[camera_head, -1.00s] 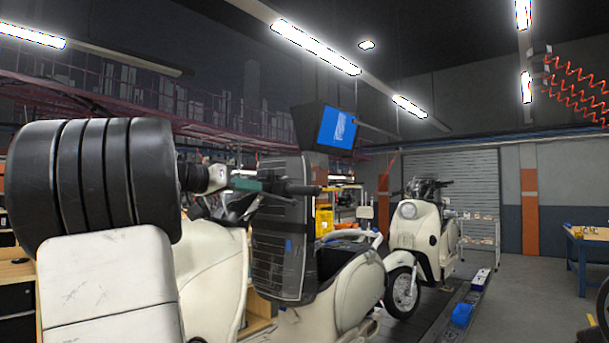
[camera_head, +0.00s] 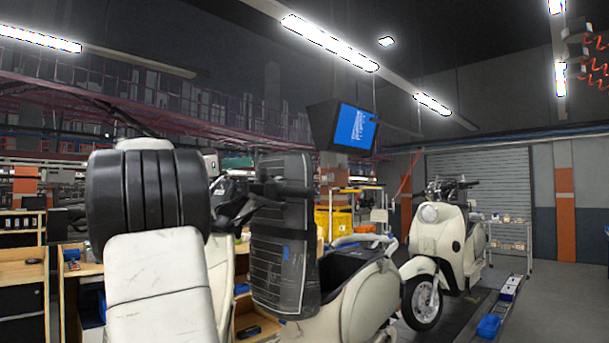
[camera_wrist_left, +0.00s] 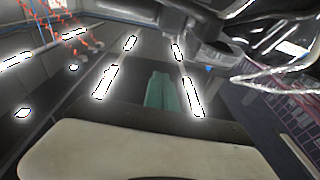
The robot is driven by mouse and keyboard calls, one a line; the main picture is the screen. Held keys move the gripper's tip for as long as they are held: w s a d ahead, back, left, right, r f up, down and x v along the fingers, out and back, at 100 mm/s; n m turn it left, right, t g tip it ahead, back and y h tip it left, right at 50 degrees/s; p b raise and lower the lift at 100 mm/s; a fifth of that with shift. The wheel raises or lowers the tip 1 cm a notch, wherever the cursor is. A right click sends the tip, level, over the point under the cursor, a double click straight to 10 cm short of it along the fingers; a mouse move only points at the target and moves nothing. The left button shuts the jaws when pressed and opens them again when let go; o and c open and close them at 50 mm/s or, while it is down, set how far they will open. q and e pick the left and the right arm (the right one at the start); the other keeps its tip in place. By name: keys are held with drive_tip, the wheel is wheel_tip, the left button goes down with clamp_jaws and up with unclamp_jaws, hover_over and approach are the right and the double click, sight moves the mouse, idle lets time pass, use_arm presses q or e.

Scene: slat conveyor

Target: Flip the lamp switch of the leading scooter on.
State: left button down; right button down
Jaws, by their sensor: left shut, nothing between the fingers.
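The near cream scooter (camera_head: 365,293) is ahead of the other one in the line. No lamp switch can be made out. My left gripper (camera_head: 238,162) has teal fingers, shut and empty, just above and left of the visible bar end. In the left wrist view the teal fingers (camera_wrist_left: 158,90) point up against the ceiling, below and left of dark handlebar parts (camera_wrist_left: 215,45). Contact cannot be told. My right gripper is not in view.
A second cream scooter (camera_head: 440,250) stands behind on the dark conveyor. A blue-screened monitor (camera_head: 355,128) hangs above. Wooden workbenches (camera_head: 82,285) are at left; open floor is at right.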

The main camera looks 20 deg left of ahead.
use_arm(q)
drive_tip(key=shift+w, duration=0.1)
drive_tip(key=r, duration=0.2)
hover_over(276, 178)
drive_tip(key=v, duration=0.2)
drive_tip(key=shift+w+a+f, duration=0.1)
drive_tip(key=shift+a, duration=0.05)
drive_tip(key=shift+w+f, duration=0.15)
drive_tip(key=shift+f, duration=0.45)
drive_tip(key=shift+w+f, duration=0.2)
drive_tip(key=shift+f, duration=0.4)
drive_tip(key=shift+w+f, duration=0.25)
drive_tip(key=shift+f, duration=0.35)
